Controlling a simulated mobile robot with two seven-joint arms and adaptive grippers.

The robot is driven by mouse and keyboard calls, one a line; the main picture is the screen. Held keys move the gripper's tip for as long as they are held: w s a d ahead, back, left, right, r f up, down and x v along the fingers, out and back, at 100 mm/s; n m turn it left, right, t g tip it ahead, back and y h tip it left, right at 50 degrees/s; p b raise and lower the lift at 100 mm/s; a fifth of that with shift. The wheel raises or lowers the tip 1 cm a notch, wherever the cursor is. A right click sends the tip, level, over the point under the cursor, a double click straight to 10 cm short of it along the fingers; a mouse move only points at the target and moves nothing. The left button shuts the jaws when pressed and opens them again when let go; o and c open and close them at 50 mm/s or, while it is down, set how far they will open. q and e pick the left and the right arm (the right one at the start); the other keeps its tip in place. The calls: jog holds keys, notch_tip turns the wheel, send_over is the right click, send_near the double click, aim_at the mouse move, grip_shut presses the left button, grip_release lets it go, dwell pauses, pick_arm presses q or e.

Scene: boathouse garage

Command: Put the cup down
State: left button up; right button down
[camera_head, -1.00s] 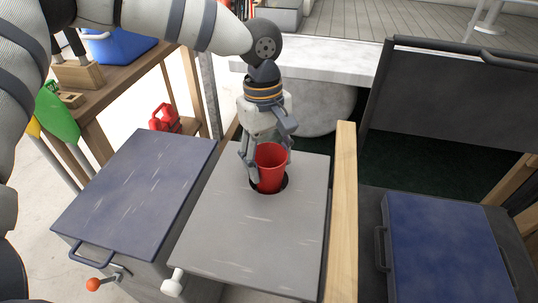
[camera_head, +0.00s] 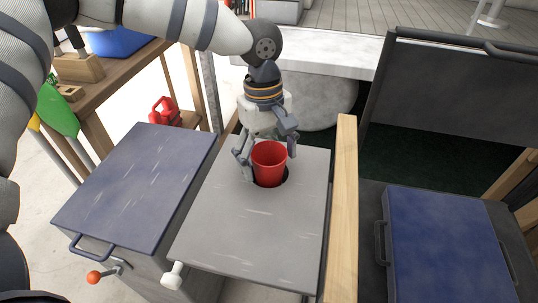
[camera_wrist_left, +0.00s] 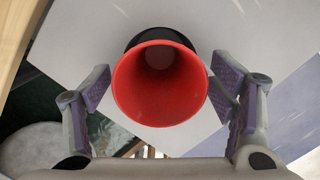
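A red cup (camera_head: 269,162) stands upright with its base in a dark round opening in the grey panel (camera_head: 262,230). In the left wrist view the cup (camera_wrist_left: 160,85) shows its open mouth and looks empty. My left gripper (camera_head: 268,165) is at the cup, with a finger on each side of it. In the left wrist view the fingers of this gripper (camera_wrist_left: 161,76) are spread, with a small gap between each finger and the cup. The cup's base is hidden inside the opening. My right gripper is not in view.
A dark blue lidded box (camera_head: 140,180) stands left of the grey panel. A wooden rail (camera_head: 344,210) runs along its right side, with a blue panel (camera_head: 450,245) beyond. The front of the grey panel is clear.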

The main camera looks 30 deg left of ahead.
pick_arm(q)
notch_tip(320, 180, up, 12)
jog(key=a, duration=0.1)
jog(key=shift+w+a, duration=0.15)
jog(key=shift+w, duration=0.25)
grip_shut()
dwell(0.4)
dwell(1.0)
